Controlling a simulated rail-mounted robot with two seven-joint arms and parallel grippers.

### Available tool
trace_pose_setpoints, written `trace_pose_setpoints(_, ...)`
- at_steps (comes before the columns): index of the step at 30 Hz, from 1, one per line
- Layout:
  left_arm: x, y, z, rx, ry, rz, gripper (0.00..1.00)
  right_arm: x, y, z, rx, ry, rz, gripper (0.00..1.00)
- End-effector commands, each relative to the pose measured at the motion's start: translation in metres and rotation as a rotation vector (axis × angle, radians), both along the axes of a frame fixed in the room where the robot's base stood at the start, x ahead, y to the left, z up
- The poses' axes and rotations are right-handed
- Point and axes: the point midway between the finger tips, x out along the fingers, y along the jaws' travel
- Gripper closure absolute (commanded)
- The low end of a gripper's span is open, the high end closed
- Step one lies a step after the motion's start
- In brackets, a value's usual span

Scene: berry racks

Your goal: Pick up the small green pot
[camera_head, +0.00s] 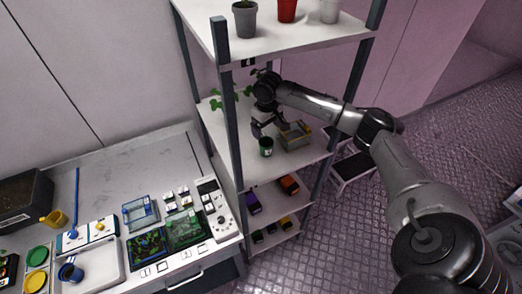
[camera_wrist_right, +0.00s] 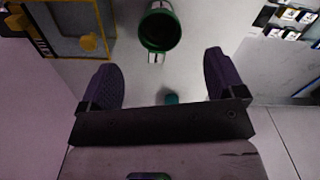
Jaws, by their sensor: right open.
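The small green pot (camera_head: 266,147) stands upright on the middle shelf of the rack, near its front left. In the right wrist view the green pot (camera_wrist_right: 160,30) shows its open round mouth and a small white tag at its rim. My right gripper (camera_head: 262,128) is over the middle shelf, just behind the pot in the head view. In the right wrist view its two fingers (camera_wrist_right: 162,82) are wide apart with nothing held between them, and the pot lies beyond the fingertips. My left gripper is not in view.
Leafy plants (camera_head: 216,104) are at the shelf's left. The top shelf (camera_head: 300,37) with pots is above. A bench (camera_head: 140,170) with trays and a device is at left.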

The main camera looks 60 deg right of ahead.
Motion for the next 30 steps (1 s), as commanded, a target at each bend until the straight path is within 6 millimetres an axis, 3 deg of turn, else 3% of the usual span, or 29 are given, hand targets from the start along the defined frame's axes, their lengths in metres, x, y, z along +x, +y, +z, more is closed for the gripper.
trace_pose_setpoints(6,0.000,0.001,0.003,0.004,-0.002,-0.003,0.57,0.000,0.001,-0.036,0.002,0.002,0.001,0.11)
trace_pose_setpoints(17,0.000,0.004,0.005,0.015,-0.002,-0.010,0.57,0.000,0.001,-0.058,0.000,0.000,0.003,0.11)
trace_pose_setpoints(24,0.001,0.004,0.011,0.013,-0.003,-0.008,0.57,0.000,0.000,-0.089,0.002,0.000,0.002,0.11)
trace_pose_setpoints(30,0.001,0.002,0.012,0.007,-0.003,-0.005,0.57,-0.001,-0.001,-0.104,0.000,-0.001,0.003,0.11)
